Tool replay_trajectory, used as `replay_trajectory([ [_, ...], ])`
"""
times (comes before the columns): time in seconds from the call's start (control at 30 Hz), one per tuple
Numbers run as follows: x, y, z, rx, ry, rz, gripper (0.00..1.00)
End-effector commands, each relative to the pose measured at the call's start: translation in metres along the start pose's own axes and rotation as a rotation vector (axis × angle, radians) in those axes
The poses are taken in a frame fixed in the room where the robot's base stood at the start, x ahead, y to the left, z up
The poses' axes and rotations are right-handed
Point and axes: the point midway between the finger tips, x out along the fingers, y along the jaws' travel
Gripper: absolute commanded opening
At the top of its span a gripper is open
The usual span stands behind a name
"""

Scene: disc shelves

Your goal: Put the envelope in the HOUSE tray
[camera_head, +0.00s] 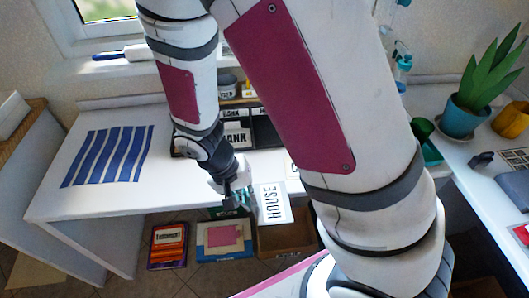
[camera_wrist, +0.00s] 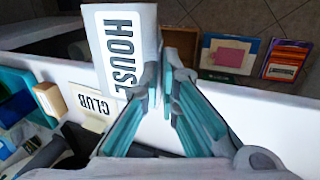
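A white envelope (camera_head: 273,203) with HOUSE printed in large black letters is at the tips of my gripper (camera_head: 238,196), beyond the table's front edge and above the floor. In the wrist view the same envelope (camera_wrist: 112,50) fills the upper left. The gripper's fingers (camera_wrist: 163,78) come close together at its edge and appear shut on it; the exact contact is hard to see. A black tray unit (camera_head: 265,131) stands at the back of the table, with one label reading BANK. My arm covers its right part. I cannot read a HOUSE label on any tray.
A CLUB card (camera_wrist: 95,107) lies on the white table (camera_head: 75,205). A blue-striped sheet (camera_head: 108,155) lies at left. On the floor are a brown box (camera_head: 290,250), a blue tray (camera_head: 228,254) and a paper-filled tray (camera_head: 167,246). Potted plants (camera_head: 466,115) stand at right.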

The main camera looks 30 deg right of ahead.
Motion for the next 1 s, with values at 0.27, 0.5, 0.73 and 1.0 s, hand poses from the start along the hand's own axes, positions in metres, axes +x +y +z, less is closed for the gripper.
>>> replay_trajectory([
  [0.27, 0.008, 0.001, -0.068, 0.004, 0.0, 0.0, 0.0],
  [0.5, 0.013, 0.001, -0.122, 0.003, -0.001, 0.0, 0.0],
  [0.73, 0.015, 0.001, -0.146, -0.001, -0.001, 0.001, 0.0],
  [1.0, 0.041, -0.007, -0.147, -0.003, -0.003, 0.002, 0.0],
])
